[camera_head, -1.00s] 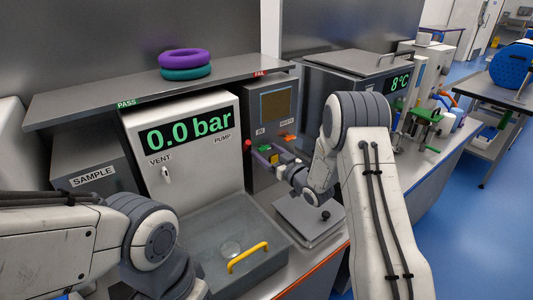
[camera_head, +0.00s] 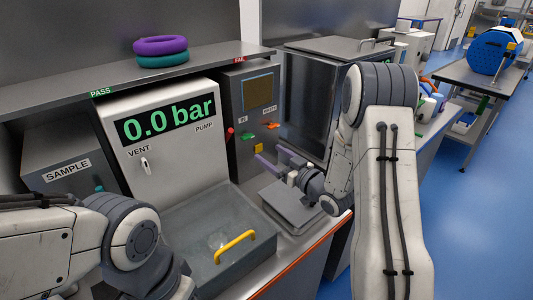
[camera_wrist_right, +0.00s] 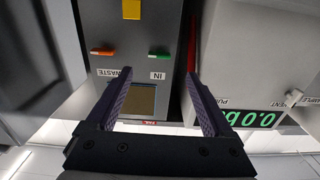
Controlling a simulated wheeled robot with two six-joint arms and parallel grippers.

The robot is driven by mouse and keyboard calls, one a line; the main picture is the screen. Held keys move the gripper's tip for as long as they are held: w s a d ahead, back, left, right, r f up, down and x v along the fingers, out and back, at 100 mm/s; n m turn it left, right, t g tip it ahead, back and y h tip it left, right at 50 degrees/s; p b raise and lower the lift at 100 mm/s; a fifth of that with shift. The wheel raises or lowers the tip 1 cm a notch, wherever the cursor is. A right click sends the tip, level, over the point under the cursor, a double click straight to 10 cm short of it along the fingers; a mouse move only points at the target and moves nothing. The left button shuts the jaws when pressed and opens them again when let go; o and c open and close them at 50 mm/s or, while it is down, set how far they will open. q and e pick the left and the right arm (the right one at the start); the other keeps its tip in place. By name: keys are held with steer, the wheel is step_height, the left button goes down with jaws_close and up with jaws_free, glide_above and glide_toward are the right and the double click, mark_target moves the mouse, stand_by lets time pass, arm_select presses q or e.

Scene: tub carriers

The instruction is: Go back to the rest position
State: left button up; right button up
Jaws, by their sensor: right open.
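My right gripper (camera_head: 276,160) is open and empty in front of the grey control box (camera_head: 236,88), above the square metal plate (camera_head: 289,201). In the right wrist view its two purple fingers (camera_wrist_right: 158,100) are wide apart with nothing between them. That view shows the box upside down, with an orange handle (camera_wrist_right: 103,52) by WASTE and a green handle (camera_wrist_right: 159,55) by IN. My left arm comes in at the lower left of the head view, and its gripper is out of the picture.
The pressure unit (camera_head: 120,160) reads 0.0 bar. A grey tub (camera_head: 183,225) with a yellow handle (camera_head: 234,246) stands before it. A shelf (camera_head: 60,108) above carries a purple ring (camera_head: 160,45) on a teal ring (camera_head: 162,61). Blue floor (camera_head: 470,230) is clear at right.

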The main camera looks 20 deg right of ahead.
stand_by(0.4)
steer(key=s+a+g+h, duration=0.1)
steer(key=s+a+g, duration=0.1)
steer(key=a, duration=0.2)
steer(key=s+a+n+g+h+p, duration=0.1)
steer(key=s+a+g, duration=0.2)
steer(key=a, duration=0.1)
steer(key=s+a+g+h, duration=0.1)
steer(key=s+a+g, duration=0.1)
steer(key=a, duration=0.3)
steer(key=shift+s+a+r+g+h+p, duration=0.1)
steer(key=shift+s+r+g+h+p, duration=0.1)
steer(key=shift+s+g+h+p, duration=0.15)
steer(key=s+a+r+n+g+h, duration=0.1)
steer(key=s+g, duration=0.3)
steer(key=s, duration=1)
steer(key=s+a+r+n+g+h+p, duration=0.1)
steer(key=s+g, duration=0.4)
steer(key=s, duration=0.9)
steer(key=shift+s+a+r, duration=0.15)
steer(key=shift+a+r, duration=0.05)
steer(key=shift+a, duration=0.7)
